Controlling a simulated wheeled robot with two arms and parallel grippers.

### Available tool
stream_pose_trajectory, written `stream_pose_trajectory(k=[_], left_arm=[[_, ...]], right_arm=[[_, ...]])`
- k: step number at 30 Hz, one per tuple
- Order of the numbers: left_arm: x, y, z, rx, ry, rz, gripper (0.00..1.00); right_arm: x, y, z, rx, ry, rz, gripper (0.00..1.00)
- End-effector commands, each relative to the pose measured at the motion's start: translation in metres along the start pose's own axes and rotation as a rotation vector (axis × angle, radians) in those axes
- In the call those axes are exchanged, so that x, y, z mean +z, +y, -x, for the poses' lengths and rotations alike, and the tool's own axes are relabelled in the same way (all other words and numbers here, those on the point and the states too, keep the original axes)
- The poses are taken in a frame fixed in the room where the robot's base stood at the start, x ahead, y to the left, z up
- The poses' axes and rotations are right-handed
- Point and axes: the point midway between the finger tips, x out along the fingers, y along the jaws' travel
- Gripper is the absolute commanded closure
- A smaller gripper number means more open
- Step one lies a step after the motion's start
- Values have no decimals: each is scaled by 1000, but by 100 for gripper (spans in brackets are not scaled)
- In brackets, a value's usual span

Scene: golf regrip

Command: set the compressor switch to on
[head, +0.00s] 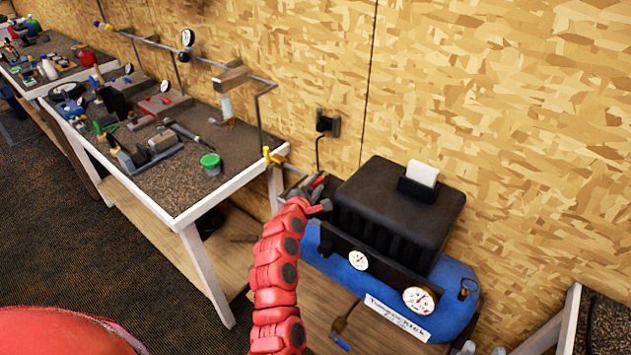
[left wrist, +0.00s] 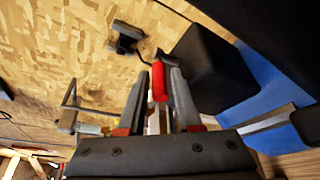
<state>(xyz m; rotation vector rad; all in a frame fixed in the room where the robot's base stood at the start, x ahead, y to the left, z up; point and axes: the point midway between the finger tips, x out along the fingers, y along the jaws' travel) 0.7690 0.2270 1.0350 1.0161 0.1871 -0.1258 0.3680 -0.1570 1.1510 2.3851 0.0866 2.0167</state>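The compressor is a blue tank (head: 455,285) with a black box-shaped cover (head: 395,215) on top, and it stands against the wall. A small red lever (head: 317,181), which looks like the switch, is at the left side of the black cover. It also shows in the left wrist view (left wrist: 158,80). My left gripper (head: 316,192) is at this lever. In the left wrist view its fingers (left wrist: 158,84) stand apart on either side of the red lever, close to the right finger. The lever's base and its on or off marking are hidden. My right gripper is not in view.
A workbench (head: 205,213) with tools and a green-lidded tub (head: 211,164) stands to the left. A pipe with a yellow valve (head: 273,157) runs near its corner. Two gauges (head: 418,299) are on the compressor's front. A wall outlet (head: 327,123) is behind.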

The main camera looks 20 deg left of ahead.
Motion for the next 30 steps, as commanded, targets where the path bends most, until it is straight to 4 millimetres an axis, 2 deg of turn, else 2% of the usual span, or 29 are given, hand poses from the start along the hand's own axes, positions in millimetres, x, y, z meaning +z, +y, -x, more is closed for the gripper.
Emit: stream_pose_trajectory(k=[12,14,18,30], left_arm=[[-1,0,-7,2,1,1,67],[-1,0,-7,2,1,1,74],[0,0,-7,1,1,1,99],[0,0,-7,1,1,1,100]], right_arm=[[0,0,-2,0,0,0,63],[0,0,-2,0,0,0,63],[0,0,-2,0,0,0,63],[0,0,-2,0,0,0,63]])
